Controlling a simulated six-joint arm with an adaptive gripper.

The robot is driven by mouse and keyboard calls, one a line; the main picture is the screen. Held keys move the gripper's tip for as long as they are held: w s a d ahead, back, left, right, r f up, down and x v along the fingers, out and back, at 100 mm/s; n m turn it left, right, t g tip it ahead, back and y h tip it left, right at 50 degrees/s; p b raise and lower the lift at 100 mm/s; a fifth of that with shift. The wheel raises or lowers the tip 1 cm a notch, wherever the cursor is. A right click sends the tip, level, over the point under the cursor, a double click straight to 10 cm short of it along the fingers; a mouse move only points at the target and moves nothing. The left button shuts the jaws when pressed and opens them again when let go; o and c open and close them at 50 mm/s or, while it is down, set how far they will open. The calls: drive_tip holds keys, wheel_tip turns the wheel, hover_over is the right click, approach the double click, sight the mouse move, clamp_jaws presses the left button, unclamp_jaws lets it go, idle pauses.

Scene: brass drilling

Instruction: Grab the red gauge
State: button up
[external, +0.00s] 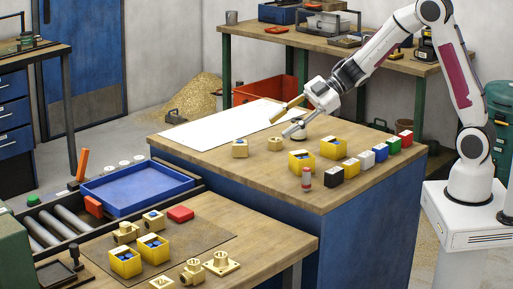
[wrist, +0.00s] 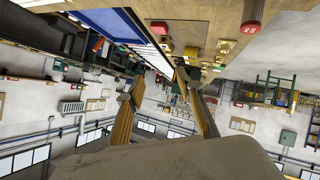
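No single object is clearly readable as the red gauge. A flat red piece (external: 180,214) lies on the lower front table, and a red-sided block (external: 405,138) ends the row of coloured blocks. The wrist view shows a red piece with pale markings (wrist: 250,28) at the top; I cannot tell which item it is. My gripper (external: 282,118) is open and empty above the main bench, its fingers spread and apart from these items. Its fingers also show in the wrist view (wrist: 165,100).
Yellow bins (external: 301,161) and several coloured blocks (external: 351,167) stand on the main bench. A white sheet (external: 220,125) covers its back left. A blue tray (external: 137,189) sits at the left. Brass parts (external: 220,264) crowd the lower table.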

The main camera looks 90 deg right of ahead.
drive_tip(key=s+a+f+n+g+y, duration=0.1)
drive_tip(key=s+a+f+g+y, duration=0.1)
drive_tip(key=s+f+y, duration=0.3)
drive_tip(key=n+g+y, duration=0.1)
drive_tip(key=g+y, duration=0.1)
approach(306, 183)
drive_tip(key=shift+w+a+r, duration=0.25)
drive_tip(key=shift+w+r, duration=0.4)
drive_tip(key=shift+w, duration=0.2)
drive_tip(key=shift+s+f, duration=0.1)
drive_tip(key=shift+s, duration=0.3)
drive_tip(key=shift+a, duration=0.1)
drive_tip(key=shift+x, duration=1.25)
drive_tip(key=shift+x, duration=2.65)
drive_tip(key=shift+f, duration=0.15)
clamp_jaws()
